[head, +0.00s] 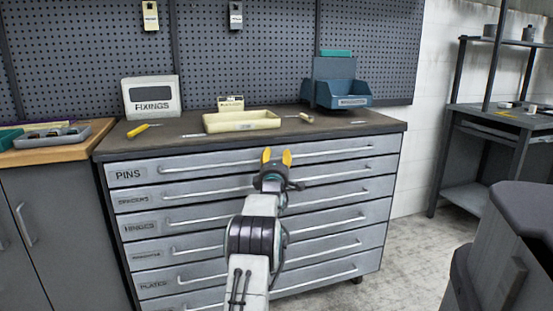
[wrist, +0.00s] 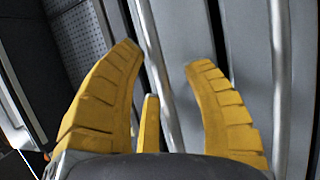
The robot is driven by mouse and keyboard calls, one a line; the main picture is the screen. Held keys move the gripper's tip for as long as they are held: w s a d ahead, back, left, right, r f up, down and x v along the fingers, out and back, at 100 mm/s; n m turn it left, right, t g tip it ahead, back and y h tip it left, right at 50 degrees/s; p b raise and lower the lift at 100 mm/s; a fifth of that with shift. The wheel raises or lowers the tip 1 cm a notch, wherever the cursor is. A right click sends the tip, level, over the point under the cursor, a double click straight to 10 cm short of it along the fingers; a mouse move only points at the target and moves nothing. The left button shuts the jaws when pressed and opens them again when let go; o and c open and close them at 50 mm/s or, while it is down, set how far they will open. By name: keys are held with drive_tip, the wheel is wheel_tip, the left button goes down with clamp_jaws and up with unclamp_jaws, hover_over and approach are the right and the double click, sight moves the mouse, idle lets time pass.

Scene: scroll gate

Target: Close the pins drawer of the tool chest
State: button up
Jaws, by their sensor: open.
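The grey tool chest (head: 113,155) has a stack of labelled drawers under a dark worktop. The pins drawer (head: 215,169), labelled PINS, is the top one, with a long bar handle (head: 210,163). Its front looks flush or nearly flush with the drawers below; I cannot tell of a small gap. My gripper (head: 276,157) is open in front of the pins drawer, its yellow fingers overlapping the middle of the handle. In the wrist view my gripper (wrist: 167,56) has its fingers spread, with a light bar running between them. Contact cannot be told.
On the worktop stand a FIXINGS box (head: 152,97), a cream tray (head: 242,121), a blue bin (head: 340,93) and a yellow-handled tool (head: 138,130). A wooden-topped cabinet (head: 60,153) adjoins at left. A dark object (head: 510,245) stands at right. Floor (head: 405,255) between is clear.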

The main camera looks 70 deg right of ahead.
drive_tip(key=shift+s+a, duration=0.15)
drive_tip(key=v, duration=1.1)
drive_tip(key=shift+a, duration=0.35)
drive_tip(key=shift+f, duration=0.1)
idle(0.7)
drive_tip(key=w+a+r+t+y+p, duration=0.2)
drive_tip(key=w+a+r+y+p, duration=0.35)
drive_tip(key=a, duration=0.45)
drive_tip(key=w+a+r+t+y+p, duration=0.1)
drive_tip(key=w+a+r+y+p, duration=0.1)
drive_tip(key=w+a+r+p, duration=0.55)
drive_tip(key=w+a+r+t+y+p, duration=0.1)
drive_tip(key=w+a+t+y+p, duration=0.3)
drive_tip(key=w+a, duration=0.65)
drive_tip(key=s+a+r+m+g+y+p, duration=0.1)
drive_tip(key=s+a+r+g+y+p, duration=0.3)
drive_tip(key=a, duration=0.6)
drive_tip(key=s+a+r+y+p, duration=0.1)
drive_tip(key=a+p, duration=0.5)
drive_tip(key=a, duration=0.4)
drive_tip(key=s+a+r+g+y+p, duration=0.3)
drive_tip(key=s+a+p, duration=0.6)
drive_tip(key=s+a, duration=0.5)
drive_tip(key=shift+s+a+r+m+g, duration=0.2)
drive_tip(key=shift+s+r+m+g, duration=0.2)
drive_tip(key=shift+s+r+g, duration=0.35)
